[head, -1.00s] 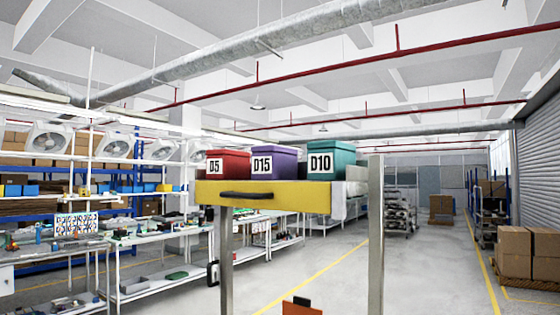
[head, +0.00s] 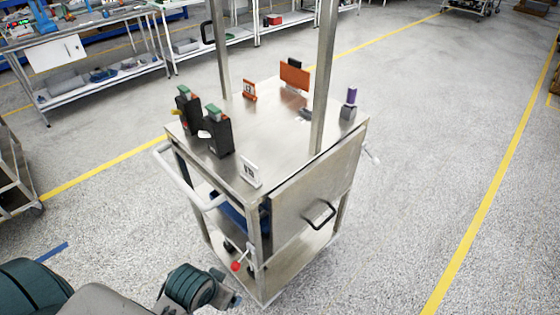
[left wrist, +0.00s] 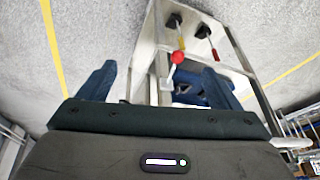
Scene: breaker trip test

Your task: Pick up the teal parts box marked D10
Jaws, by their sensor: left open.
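The cart's frame, a red knob (left wrist: 177,57) and a blue thing (left wrist: 190,88) show beyond and between the fingers. In the head view my left arm comes in at the lower left, in front of the cart. My right gripper is not in view.
The cart's deck carries black devices with green tops (head: 218,132), a white card (head: 250,172), an orange block (head: 294,75) and a grey block with a purple top (head: 348,105). A white push handle (head: 185,182) sticks out left. Floor to the right is clear.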

